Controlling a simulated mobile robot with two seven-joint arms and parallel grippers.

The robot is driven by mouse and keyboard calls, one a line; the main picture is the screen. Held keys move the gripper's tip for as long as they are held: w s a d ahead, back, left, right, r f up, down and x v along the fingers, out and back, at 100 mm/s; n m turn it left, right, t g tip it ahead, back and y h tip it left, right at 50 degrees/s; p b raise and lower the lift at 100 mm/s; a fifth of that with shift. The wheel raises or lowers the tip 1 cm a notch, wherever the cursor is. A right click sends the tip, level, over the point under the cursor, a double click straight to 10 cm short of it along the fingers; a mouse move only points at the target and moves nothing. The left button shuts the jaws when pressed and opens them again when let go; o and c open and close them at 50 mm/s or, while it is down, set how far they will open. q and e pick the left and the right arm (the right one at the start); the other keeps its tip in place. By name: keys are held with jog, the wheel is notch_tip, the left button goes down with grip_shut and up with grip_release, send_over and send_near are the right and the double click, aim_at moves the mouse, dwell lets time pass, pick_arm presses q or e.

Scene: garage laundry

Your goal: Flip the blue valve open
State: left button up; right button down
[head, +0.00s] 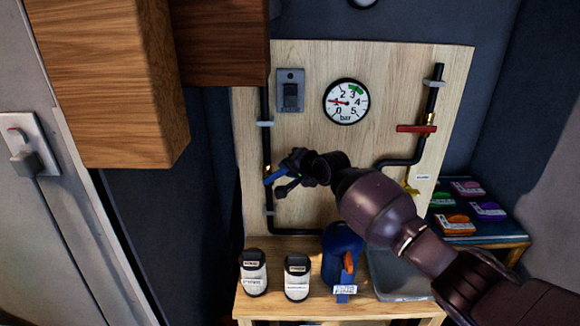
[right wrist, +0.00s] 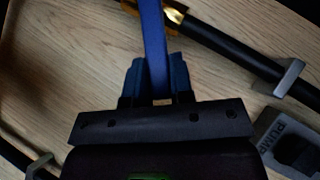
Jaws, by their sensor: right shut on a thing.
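The blue valve has a blue lever handle (head: 275,177) on a brass body at the left black pipe of the wooden panel. In the right wrist view the blue handle (right wrist: 153,40) runs up from between my fingers towards the brass body (right wrist: 174,17), at an angle across the black pipe (right wrist: 235,52). My right gripper (head: 283,183) reaches in from the right and is shut on the handle; its two fingers (right wrist: 158,82) flank it in the wrist view. My arm and hand hide part of the panel. My left gripper is not in view.
A gauge (head: 346,101) and a grey switch (head: 290,90) sit higher on the panel. A red valve handle (head: 416,128) is on the right pipe.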

jog(key=c, duration=1)
grip_release()
jog(key=v, duration=1)
jog(key=shift+s+d+r+p, duration=0.15)
jog(key=shift+s+d+p, duration=0.05)
jog(key=shift+s+p, duration=0.15)
